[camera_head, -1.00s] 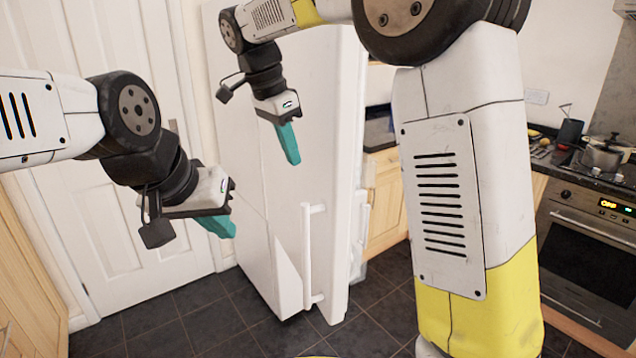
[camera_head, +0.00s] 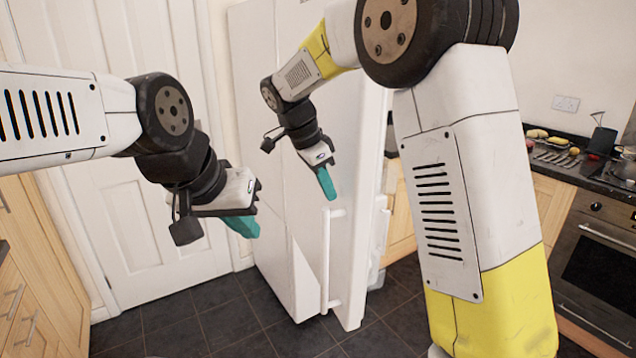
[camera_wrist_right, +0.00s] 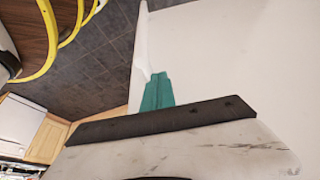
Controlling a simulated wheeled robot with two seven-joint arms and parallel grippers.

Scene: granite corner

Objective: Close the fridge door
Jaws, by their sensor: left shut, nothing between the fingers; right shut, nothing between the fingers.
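The white fridge (camera_head: 290,215) stands in the middle of the head view. Its door (camera_head: 352,160) is swung open toward me, with a vertical white handle (camera_head: 326,265) near its edge. My right gripper (camera_head: 327,183) is shut and empty. It is in front of the door, just above the top of the handle; I cannot tell whether it touches. In the right wrist view its teal fingers (camera_wrist_right: 157,92) are together beside a large white surface. My left gripper (camera_head: 245,226) is shut and empty, left of the fridge and apart from it.
A white panelled door (camera_head: 140,220) is behind on the left, with wooden cabinets (camera_head: 35,270) at the left edge. An oven (camera_head: 600,260) and a worktop with food and utensils are on the right. Dark floor tiles (camera_head: 230,320) are clear in front.

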